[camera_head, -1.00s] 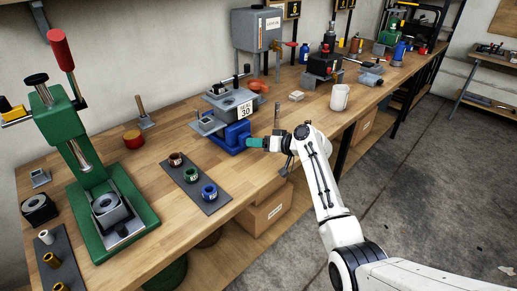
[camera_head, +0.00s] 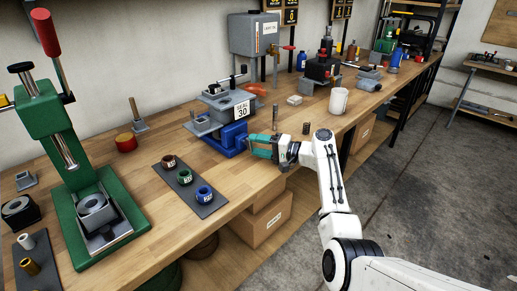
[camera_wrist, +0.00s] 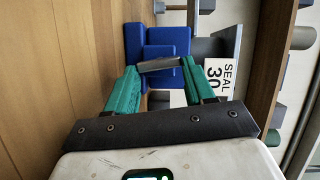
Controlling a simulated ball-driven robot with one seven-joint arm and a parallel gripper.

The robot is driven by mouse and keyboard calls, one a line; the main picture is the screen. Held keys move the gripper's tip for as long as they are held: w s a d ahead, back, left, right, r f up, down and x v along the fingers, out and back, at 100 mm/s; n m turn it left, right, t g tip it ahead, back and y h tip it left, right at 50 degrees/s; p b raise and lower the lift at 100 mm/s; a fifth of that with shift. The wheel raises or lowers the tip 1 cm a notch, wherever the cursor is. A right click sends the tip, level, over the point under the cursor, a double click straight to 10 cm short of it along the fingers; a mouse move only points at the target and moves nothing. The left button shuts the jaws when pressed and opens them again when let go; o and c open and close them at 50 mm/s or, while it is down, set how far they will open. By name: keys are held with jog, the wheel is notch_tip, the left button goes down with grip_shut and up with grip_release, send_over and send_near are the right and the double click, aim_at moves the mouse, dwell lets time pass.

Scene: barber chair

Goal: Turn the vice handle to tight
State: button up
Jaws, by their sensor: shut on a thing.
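The blue vice (camera_head: 226,140) stands at the bench's front edge, beside a grey fixture labelled SEAL 30 (camera_head: 241,108). My gripper (camera_head: 251,143) is at the vice's right side, with its teal fingers pointing left toward it. In the wrist view, the vice (camera_wrist: 165,40) is just beyond the fingertips. A short grey bar, seemingly the vice handle (camera_wrist: 160,65), spans between the two fingertips, slightly tilted. My gripper is shut on it. The handle's far side and its joint to the vice are hard to make out.
A dark mat (camera_head: 188,187) with several coloured rings lies left of the vice. A green press (camera_head: 75,170) stands farther left. A white mug (camera_head: 338,101) and small grey blocks stand to the right. Cardboard boxes (camera_head: 265,222) sit below the bench. Open floor lies right of it.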

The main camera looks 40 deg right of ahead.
jog(key=shift+f+m+t+b, duration=0.2)
jog(key=shift+m+t+b, duration=0.1)
jog(key=shift+m, duration=0.5)
jog(key=o, duration=1)
jog(key=shift+o, duration=0.2)
jog(key=v, duration=1.1)
jog(key=shift+w+d+f, duration=0.1)
jog(key=shift+d+f, duration=0.05)
